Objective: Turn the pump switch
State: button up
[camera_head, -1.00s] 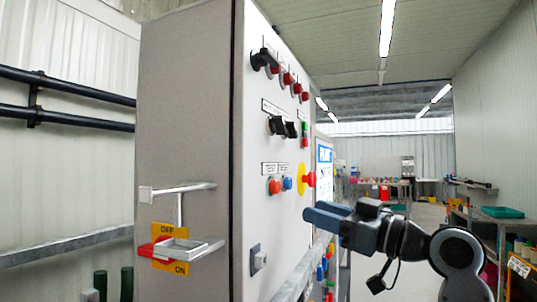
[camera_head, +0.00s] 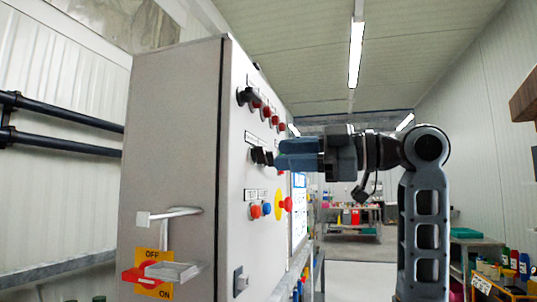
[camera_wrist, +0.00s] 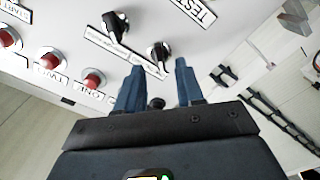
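Two black rotary switches sit side by side on the white front panel of the control cabinet (camera_head: 237,200). I cannot tell from the labels which is the pump switch. In the wrist view, one black switch (camera_wrist: 160,50) lies just ahead of the gap between my gripper's (camera_wrist: 160,64) blue fingers. The other black switch (camera_wrist: 115,24) is up and left, outside the fingers. In the head view, my gripper (camera_head: 279,153) points left at the panel, its tip close to the black switches (camera_head: 257,155). The fingers are apart and empty; contact with the switch cannot be told.
A red OFF/ON handle (camera_head: 140,273) projects from the cabinet side. Tables and shelves stand far behind.

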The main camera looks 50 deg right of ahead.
aim_at(265, 156)
jog(key=shift+x, duration=2.05)
jog(key=shift+c, duration=0.2)
grip_shut()
